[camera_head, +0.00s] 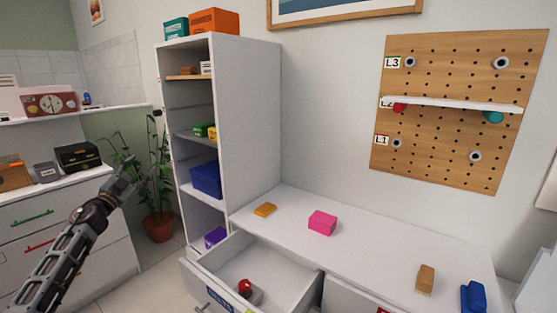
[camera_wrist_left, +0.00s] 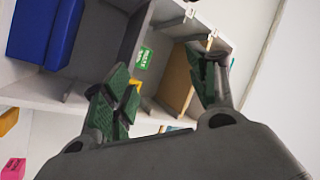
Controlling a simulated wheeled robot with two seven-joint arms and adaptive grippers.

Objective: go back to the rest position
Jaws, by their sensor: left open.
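My left gripper (camera_head: 128,180) is raised at the left of the head view, in front of the potted plant and left of the tall shelf unit (camera_head: 250,120). Its fingers (camera_wrist_left: 165,90) are spread apart in the left wrist view, with nothing between them. The gripper appears apart from the furniture in the head view. In the left wrist view, shelf compartments and a blue bin (camera_wrist_left: 45,32) show tilted beyond the fingers. My right gripper is not in either view.
An open drawer (camera_head: 305,283) holds a red-topped object (camera_head: 245,288). A pink box (camera_head: 322,222) and small blocks lie on the white top (camera_head: 380,245). A pegboard (camera_head: 445,145) with a shelf hangs on the wall. A potted plant (camera_head: 158,226) stands left of the shelf unit.

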